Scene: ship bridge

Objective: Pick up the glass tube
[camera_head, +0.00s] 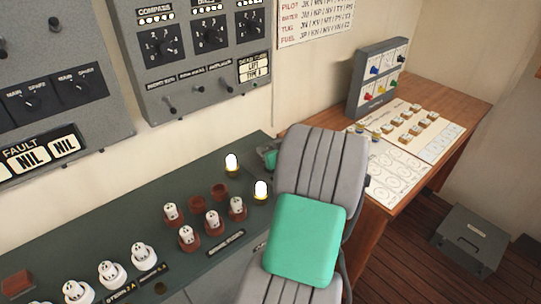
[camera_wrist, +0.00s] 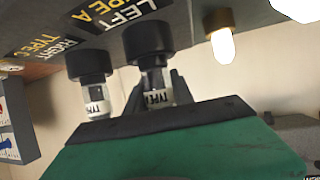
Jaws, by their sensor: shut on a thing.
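In the wrist view my gripper (camera_wrist: 156,84) has its dark fingers shut around a glass tube (camera_wrist: 155,98). A second, similar tube (camera_wrist: 97,100) with a black end stands just left of the fingers. In the head view my own arm covers the middle, and only a small green part of my gripper (camera_head: 270,158) shows at its left; the held tube is hidden there.
Lit lamps (camera_head: 261,190) stand beside my arm; one lamp (camera_wrist: 223,46) shows right of the fingers. The green console (camera_head: 110,236) carries several white-topped pieces (camera_head: 186,236) in brown sockets. Grey switch panels (camera_head: 200,60) are on the wall. A wooden desk (camera_head: 452,97) stands right.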

